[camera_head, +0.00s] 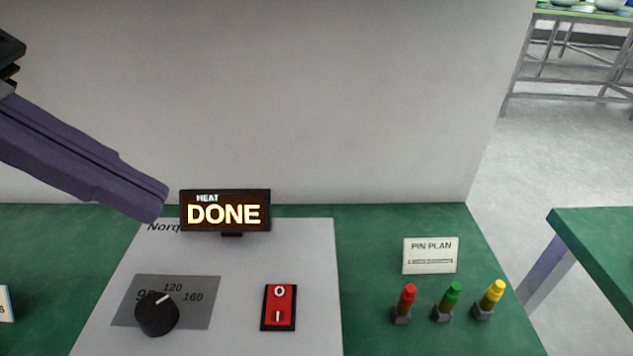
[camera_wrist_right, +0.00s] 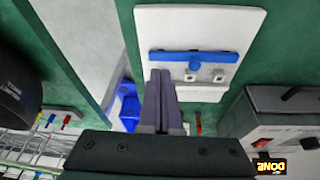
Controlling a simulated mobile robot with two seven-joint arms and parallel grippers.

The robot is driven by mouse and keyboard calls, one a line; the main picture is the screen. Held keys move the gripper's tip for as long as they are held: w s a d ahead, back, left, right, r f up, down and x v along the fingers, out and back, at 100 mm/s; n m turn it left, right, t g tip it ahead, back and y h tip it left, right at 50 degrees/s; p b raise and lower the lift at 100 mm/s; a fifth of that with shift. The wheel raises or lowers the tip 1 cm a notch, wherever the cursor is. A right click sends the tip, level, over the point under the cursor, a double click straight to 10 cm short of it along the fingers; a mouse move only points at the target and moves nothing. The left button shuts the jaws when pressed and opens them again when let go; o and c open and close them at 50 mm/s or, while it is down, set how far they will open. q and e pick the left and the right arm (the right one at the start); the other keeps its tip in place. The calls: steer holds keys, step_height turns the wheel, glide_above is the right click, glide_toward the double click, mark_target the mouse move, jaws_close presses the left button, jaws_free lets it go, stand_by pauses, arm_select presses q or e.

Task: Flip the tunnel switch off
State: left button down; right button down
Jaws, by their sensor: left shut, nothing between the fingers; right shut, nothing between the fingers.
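The tunnel switch (camera_head: 279,307) is a red rocker in a black frame, marked O at the top and I at the bottom. It sits on the light grey control panel (camera_head: 240,262); I cannot tell surely which half is pressed in. The display (camera_head: 225,211) behind it is lit with "HEAT DONE". My left gripper (camera_head: 153,204) has its purple fingers shut and empty, left of the display, up and left of the switch and apart from it. My right gripper (camera_wrist_right: 161,90) is shut and empty in the right wrist view, near a white board (camera_wrist_right: 205,20) with a blue bar.
A black dial (camera_head: 157,315) stands left of the switch. Red (camera_head: 404,302), green (camera_head: 449,300) and yellow (camera_head: 491,297) pins stand to the right, in front of a "PIN PLAN" card (camera_head: 430,256). A pale wall (camera_head: 300,90) rises behind the green table.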

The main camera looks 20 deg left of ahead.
arm_select(q)
glide_above(287, 291)
steer(key=s+a, duration=0.2)
steer(key=f, duration=0.4)
steer(key=f+b, duration=0.1)
steer(key=f, duration=0.1)
steer(key=shift+w+d+f, duration=0.15)
steer(key=shift+w+f, duration=0.1)
steer(key=shift+f, duration=0.15)
arm_select(e)
steer(key=shift+f, duration=0.5)
arm_select(q)
step_height(287, 291, down, 3)
steer(key=shift+w+r, duration=0.1)
steer(key=shift+w, duration=0.05)
arm_select(e)
steer(key=shift+f, duration=0.25)
arm_select(q)
steer(key=shift+w+f+b, duration=0.1)
steer(key=shift+f+b, duration=0.25)
steer(key=shift+f, duration=0.35)
arm_select(e)
steer(key=shift+f, duration=0.1)
arm_select(q)
steer(key=shift+f, duration=0.1)
arm_select(e)
steer(key=shift+f, duration=0.1)
